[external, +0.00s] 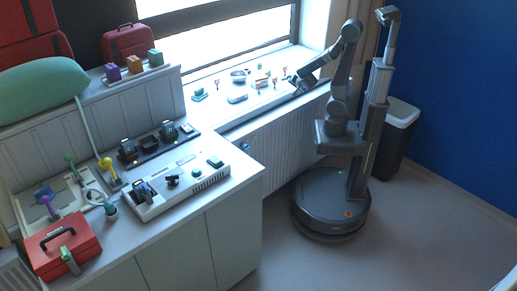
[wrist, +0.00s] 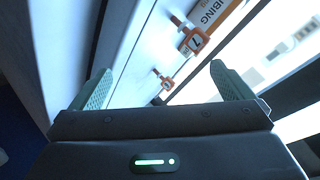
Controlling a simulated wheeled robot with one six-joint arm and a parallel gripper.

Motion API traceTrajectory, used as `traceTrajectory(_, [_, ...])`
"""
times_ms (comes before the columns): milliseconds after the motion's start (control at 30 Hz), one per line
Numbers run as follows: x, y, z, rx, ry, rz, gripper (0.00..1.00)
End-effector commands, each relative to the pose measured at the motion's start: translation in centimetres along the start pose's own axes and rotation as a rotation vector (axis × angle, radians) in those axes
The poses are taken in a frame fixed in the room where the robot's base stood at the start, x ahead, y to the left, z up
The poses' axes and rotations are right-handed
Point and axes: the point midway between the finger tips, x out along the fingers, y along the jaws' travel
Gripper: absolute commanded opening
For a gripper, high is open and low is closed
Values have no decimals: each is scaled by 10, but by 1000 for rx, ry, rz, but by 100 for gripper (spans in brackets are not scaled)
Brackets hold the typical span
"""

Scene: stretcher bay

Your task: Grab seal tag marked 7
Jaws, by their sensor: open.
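The seal tag marked 7 (wrist: 194,42) is orange with a white label. In the wrist view it is at the upper middle, beyond my fingertips and right of the centre between them. A second orange tag (wrist: 163,80) shows lower and to the left, its mark too small to read. In the external view my gripper (external: 290,82) is at the right end of the window sill, by several small orange items. I cannot tell which of those is tag 7.
An orange-edged sign with partly visible letters (wrist: 214,14) is right behind tag 7. The window sill (external: 215,110) holds several small items, including a teal one (external: 199,94). A counter (external: 160,225) with a red box (external: 62,248) is left; open floor (external: 420,240) lies right.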

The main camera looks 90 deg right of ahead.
Motion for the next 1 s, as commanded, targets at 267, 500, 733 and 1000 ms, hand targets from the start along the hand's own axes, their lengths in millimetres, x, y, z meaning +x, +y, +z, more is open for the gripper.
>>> traceTrajectory(267, [0,0,0,-1,0,0,100])
traceTrajectory(500, [0,0,0,-1,0,0,65])
traceTrajectory(733, [0,0,0,-1,-1,0,58])
traceTrajectory(1000, [7,-38,3,-55,-83,-111,58])
